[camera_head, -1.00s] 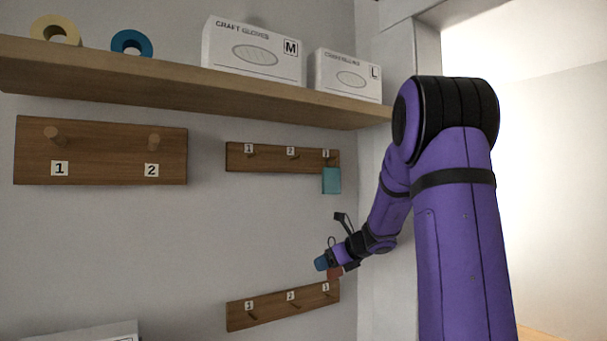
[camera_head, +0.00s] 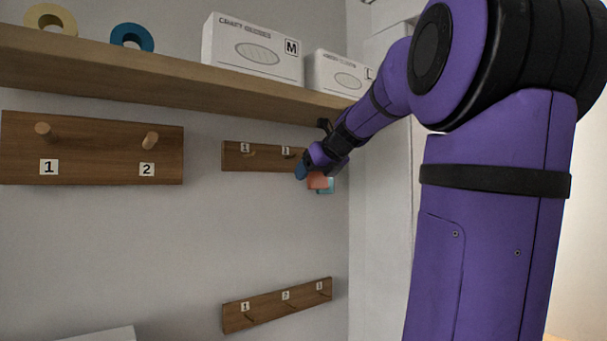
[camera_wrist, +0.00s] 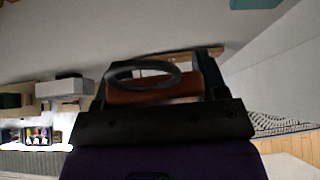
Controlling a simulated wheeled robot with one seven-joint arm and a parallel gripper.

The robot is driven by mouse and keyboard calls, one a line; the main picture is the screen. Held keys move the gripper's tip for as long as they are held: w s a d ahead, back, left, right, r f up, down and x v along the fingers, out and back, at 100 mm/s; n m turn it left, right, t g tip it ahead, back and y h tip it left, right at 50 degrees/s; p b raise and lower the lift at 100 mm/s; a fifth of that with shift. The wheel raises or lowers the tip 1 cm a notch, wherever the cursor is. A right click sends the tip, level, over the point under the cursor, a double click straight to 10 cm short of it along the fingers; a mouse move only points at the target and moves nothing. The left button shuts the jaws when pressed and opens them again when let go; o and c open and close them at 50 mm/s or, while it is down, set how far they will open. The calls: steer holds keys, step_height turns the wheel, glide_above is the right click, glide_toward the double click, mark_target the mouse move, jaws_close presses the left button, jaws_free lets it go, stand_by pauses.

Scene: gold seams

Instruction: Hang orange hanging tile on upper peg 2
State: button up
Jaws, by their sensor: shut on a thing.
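The orange tile (camera_head: 318,181) is held in my gripper (camera_head: 306,172), which is shut on it. In the wrist view the tile (camera_wrist: 150,88) shows as an orange-brown band between the fingers, with a dark loop in front of it. The upper small peg rack (camera_head: 236,158) is on the wall behind and left of the gripper. Its pegs 1 and 2 (camera_head: 287,155) show bare, with peg 2 just left of the gripper. Its right end with peg 3 is hidden by my gripper. A teal tile (camera_head: 326,187) shows partly behind the orange one.
The lower peg rack (camera_head: 262,312) has bare pegs. A larger two-peg rack (camera_head: 95,165) is at left. A wooden shelf (camera_head: 180,78) juts out above, with glove boxes (camera_head: 252,52) and tape rolls (camera_head: 132,37). The wall between the racks is clear.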

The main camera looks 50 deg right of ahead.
steer(key=w, duration=0.2)
steer(key=w+d, duration=0.1)
steer(key=w, duration=0.1)
steer(key=shift+w+f, duration=0.2)
steer(key=shift+w, duration=0.05)
stand_by(0.6)
steer(key=shift+w+d, duration=0.25)
steer(key=shift+w, duration=0.65)
steer(key=shift+w+d, duration=0.2)
steer(key=shift+w, duration=0.65)
stand_by(2.6)
steer(key=shift+w+d+f, duration=0.15)
steer(key=shift+w+f, duration=0.1)
steer(key=shift+w, duration=0.4)
stand_by(1.8)
